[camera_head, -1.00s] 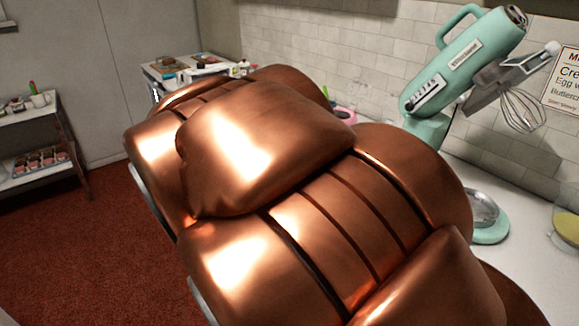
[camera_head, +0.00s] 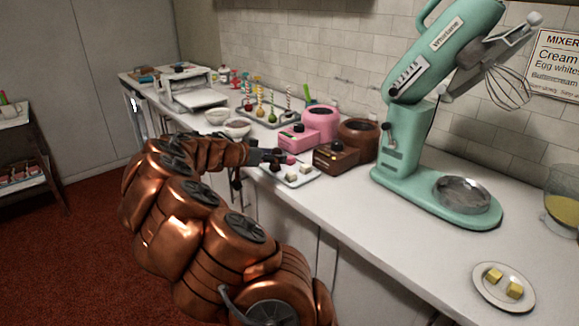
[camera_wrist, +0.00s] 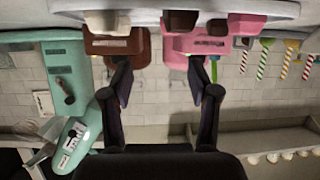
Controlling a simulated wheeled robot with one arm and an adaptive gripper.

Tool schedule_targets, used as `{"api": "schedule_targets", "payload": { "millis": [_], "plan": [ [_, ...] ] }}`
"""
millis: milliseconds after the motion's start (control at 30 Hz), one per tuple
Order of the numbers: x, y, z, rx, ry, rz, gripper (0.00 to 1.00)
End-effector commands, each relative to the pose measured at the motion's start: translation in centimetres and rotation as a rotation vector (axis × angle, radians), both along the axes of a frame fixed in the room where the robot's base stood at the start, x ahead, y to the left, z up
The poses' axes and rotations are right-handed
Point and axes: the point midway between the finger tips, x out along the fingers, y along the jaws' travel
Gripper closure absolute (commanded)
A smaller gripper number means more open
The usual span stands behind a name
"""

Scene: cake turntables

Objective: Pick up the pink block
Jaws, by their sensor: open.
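A small pink block (camera_head: 291,159) sits among dark and white blocks on a white tray (camera_head: 312,179) on the counter in the head view. My gripper (camera_head: 262,157) is at the tray's left edge, close to the blocks; its fingers are hard to make out there. In the wrist view, which looks upside down, my gripper (camera_wrist: 159,72) is open, with nothing between its fingers. Several blocks, among them a dark block (camera_wrist: 180,21), show along the top edge, beyond the fingertips.
A pink melting pot (camera_head: 319,122) and a brown melting pot (camera_head: 357,142) stand just behind the tray. A green mixer (camera_head: 405,160) stands to the right. White bowls (camera_head: 237,127) and a rack of striped sticks (camera_head: 262,118) lie beyond.

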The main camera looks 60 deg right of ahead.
Motion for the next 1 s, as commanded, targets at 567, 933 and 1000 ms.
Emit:
{"api": "schedule_targets", "payload": {
  "millis": [567,933,1000],
  "plan": [
    [0.5,-4.3,-2.9,-0.021,-0.036,0.005,0.40],
    [-0.2,-8.0,-4.6,-0.019,-0.034,0.004,0.40],
    [-0.2,-8.2,-4.7,-0.020,-0.035,0.006,0.40]
  ]
}}
